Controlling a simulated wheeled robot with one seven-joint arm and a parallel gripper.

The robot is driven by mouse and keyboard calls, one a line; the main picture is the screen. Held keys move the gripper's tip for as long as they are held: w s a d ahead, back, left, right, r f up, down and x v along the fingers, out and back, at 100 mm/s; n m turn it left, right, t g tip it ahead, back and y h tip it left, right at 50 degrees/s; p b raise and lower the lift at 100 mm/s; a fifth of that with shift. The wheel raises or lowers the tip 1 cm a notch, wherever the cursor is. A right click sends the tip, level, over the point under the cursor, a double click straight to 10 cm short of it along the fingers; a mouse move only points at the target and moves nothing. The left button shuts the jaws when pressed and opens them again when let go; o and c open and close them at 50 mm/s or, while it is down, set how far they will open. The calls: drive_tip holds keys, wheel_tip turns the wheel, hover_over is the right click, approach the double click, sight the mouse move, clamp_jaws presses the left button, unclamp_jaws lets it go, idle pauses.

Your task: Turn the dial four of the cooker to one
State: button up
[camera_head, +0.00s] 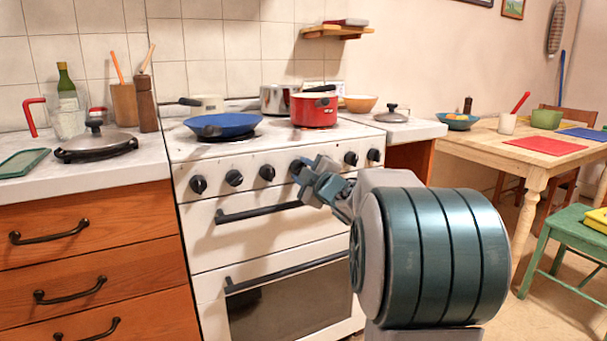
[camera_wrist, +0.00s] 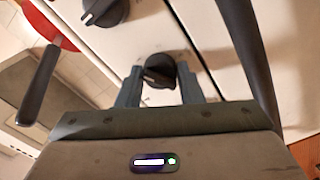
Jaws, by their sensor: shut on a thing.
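The white cooker (camera_head: 215,262) has a row of black dials along its front panel. Counting from the left, dial four (camera_head: 297,164) is at my gripper (camera_head: 306,174), which partly covers it in the head view. In the wrist view the dial (camera_wrist: 158,72) sits between the two fingertips, and my gripper (camera_wrist: 159,84) is shut on it. A light mark shows on the dial's raised grip, but I cannot read its setting.
A neighbouring dial (camera_wrist: 103,12) is close by in the wrist view. The upper oven handle (camera_head: 262,211) runs below the dials. A red pot (camera_head: 314,110) and a blue pan (camera_head: 222,125) stand on the hob. Wooden drawers (camera_head: 95,265) flank the cooker at left.

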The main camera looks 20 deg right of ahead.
idle(0.3)
drive_tip(key=o, duration=1)
drive_tip(key=shift+s, duration=0.1)
drive_tip(key=s+p, duration=0.1)
drive_tip(key=s, duration=0.3)
drive_tip(key=s+p, duration=0.1)
drive_tip(key=s, duration=0.4)
drive_tip(key=s+p, duration=0.1)
drive_tip(key=s, duration=0.3)
drive_tip(key=shift+s+d+p, duration=0.3)
drive_tip(key=shift+p, duration=0.1)
